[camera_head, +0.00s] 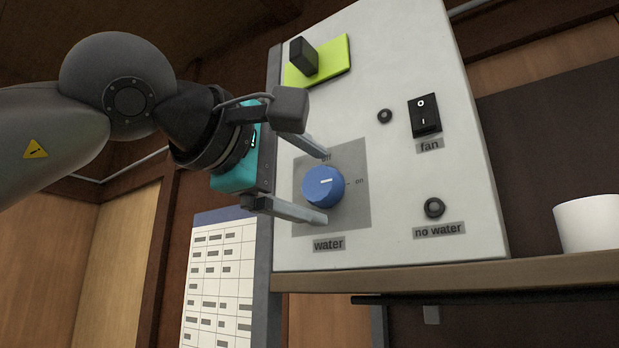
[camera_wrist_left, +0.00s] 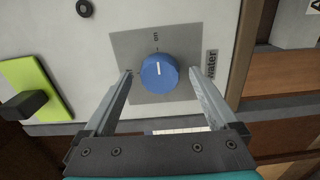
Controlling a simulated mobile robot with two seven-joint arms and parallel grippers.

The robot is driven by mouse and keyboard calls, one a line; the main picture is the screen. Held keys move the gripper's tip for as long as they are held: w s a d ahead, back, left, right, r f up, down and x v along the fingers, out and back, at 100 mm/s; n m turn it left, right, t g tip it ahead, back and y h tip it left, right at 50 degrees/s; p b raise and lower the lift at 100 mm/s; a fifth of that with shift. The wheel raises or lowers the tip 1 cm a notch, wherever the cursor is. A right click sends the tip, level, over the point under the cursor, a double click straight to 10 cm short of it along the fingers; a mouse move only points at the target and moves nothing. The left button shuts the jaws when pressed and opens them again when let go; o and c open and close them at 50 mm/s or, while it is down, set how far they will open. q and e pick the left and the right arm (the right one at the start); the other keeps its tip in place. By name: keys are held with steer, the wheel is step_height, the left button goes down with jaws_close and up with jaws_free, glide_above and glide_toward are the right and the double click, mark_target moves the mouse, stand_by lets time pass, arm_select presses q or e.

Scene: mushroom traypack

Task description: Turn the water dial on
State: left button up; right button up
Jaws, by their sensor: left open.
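The blue water dial (camera_head: 322,187) sits on a grey square plate (camera_head: 358,215) on the front of a white control box. Its white mark lies roughly sideways in the head view, in line with the "on" label at its right; "off" is above it. My left gripper (camera_head: 323,188) is open, with one finger above the dial and the other below it. In the left wrist view the dial (camera_wrist_left: 159,73) shows between the two fingertips, with a gap on each side. Whether the fingertips reach the dial's depth is hard to tell. My right gripper is not in view.
The box (camera_head: 400,60) also carries a black fan switch (camera_head: 425,115), a "no water" indicator (camera_head: 434,208) and a lime-green plate with a black knob (camera_head: 303,57). It stands on a wooden shelf (camera_head: 450,275). A white cup (camera_head: 588,224) is at the right. A chart (camera_head: 218,285) hangs below left.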

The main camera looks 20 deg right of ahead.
arm_select(q)
steer(key=b+v, duration=0.3)
steer(key=v, duration=1.2)
